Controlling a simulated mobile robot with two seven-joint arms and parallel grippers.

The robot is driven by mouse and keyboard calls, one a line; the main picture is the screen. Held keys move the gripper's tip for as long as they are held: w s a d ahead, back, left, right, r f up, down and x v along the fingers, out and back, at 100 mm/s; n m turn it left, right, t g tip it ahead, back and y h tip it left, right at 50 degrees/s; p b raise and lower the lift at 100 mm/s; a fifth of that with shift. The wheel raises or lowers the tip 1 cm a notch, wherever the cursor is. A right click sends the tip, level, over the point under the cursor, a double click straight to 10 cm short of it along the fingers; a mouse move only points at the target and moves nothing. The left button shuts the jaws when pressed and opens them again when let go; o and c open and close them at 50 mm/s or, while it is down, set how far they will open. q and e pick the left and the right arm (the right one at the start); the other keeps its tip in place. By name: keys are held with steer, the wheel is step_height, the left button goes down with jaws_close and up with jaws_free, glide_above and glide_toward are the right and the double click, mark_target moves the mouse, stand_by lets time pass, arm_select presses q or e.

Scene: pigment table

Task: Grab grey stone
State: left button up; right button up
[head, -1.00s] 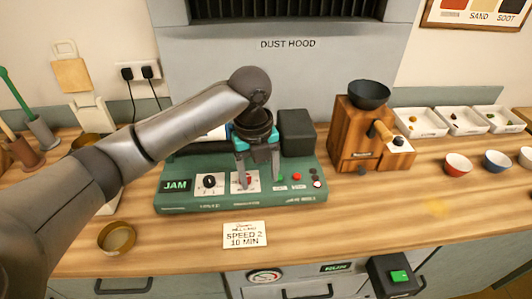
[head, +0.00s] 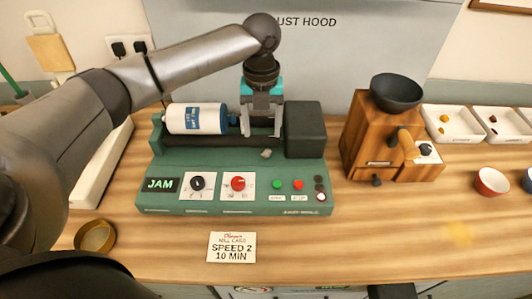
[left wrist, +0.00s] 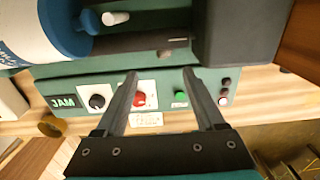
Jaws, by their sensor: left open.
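A small grey stone (head: 266,153) lies on the green mill (head: 240,172), just in front of the dark rollers and left of the black box. My left gripper (head: 262,132) is open and empty, its fingers pointing down above and behind the stone in the head view. In the left wrist view the open fingers (left wrist: 160,75) spread over the mill's front panel; a small greyish spot (left wrist: 164,53) beyond the tips may be the stone, but it is too small to tell. My right gripper is not in view.
A white jar (head: 197,118) with a blue label lies on the rollers left of the gripper. The black box (head: 304,130) stands close on the right. A wooden grinder (head: 372,140) is further right. A card (head: 232,247) and brass dish (head: 95,237) lie in front.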

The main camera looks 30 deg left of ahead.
mark_target(266, 151)
arm_select(q)
steer(key=shift+f, duration=0.9)
steer(key=shift+w+f, duration=0.1)
steer(key=shift+f, duration=0.75)
steer(key=f, duration=0.3)
steer(key=f+b, duration=0.1)
steer(key=shift+w+d+f, duration=0.2)
steer(key=shift+w+f, duration=0.1)
steer(key=shift+w, duration=0.05)
jaws_close()
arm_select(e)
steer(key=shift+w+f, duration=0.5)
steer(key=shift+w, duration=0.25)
